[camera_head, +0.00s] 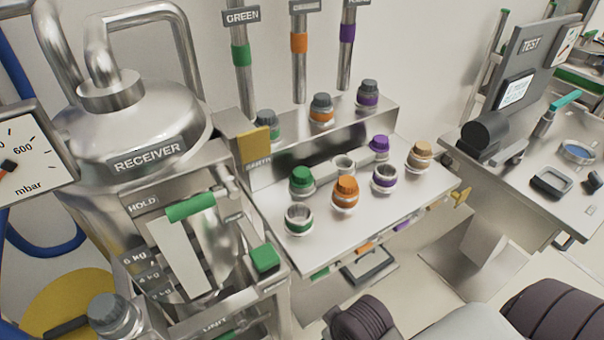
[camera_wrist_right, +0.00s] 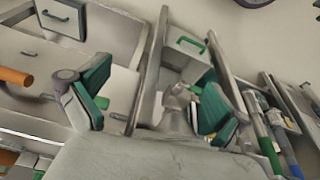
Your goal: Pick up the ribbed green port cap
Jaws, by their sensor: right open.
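The ribbed green port cap (camera_head: 301,176) sits upright on a metal base on the sloping steel panel (camera_head: 270,196), at its left side in the head view. An open port with a green ring (camera_head: 298,219) is just in front of it. My right gripper (camera_wrist_right: 155,98) shows in the wrist view with its two green-padded fingers spread and nothing between them. It is not seen near the cap, and the cap cannot be made out in the wrist view. My left gripper is not in view.
An orange cap (camera_head: 346,187), a purple cap (camera_head: 379,143) and a tan cap (camera_head: 422,150) stand to the right of the green one. The receiver vessel (camera_head: 130,140) and a green lever (camera_head: 190,207) are on the left. A test bench (camera_head: 540,185) stands at right.

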